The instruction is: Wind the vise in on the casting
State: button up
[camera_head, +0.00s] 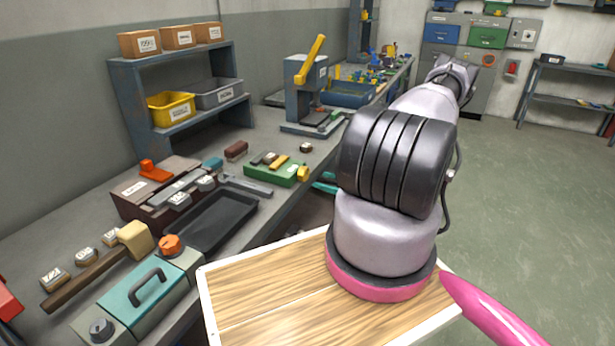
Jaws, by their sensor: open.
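I cannot make out a vise or a casting for certain. A blue-grey bench device (302,75) with a raised yellow lever stands on the long workbench, and a small green piece lies at its foot. My arm rises at the lower right and reaches away from the camera. My gripper (455,72) shows small and dark at the arm's far end, with its prongs apart. It is well away from the bench device, and nothing shows between the prongs. The arm hides part of the floor and bench edge behind it.
The workbench (75,240) is crowded: a dark tray (215,222), a teal case (140,295), a mallet (105,262), a green block (277,173). A shelf (185,55) holds bins behind them. Floor (530,190) on the right is clear up to a grey rack (570,72).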

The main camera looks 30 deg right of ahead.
aim_at(307, 175)
jog(key=x, duration=0.7)
jog(key=shift+w, duration=0.1)
jog(key=c, duration=1.4)
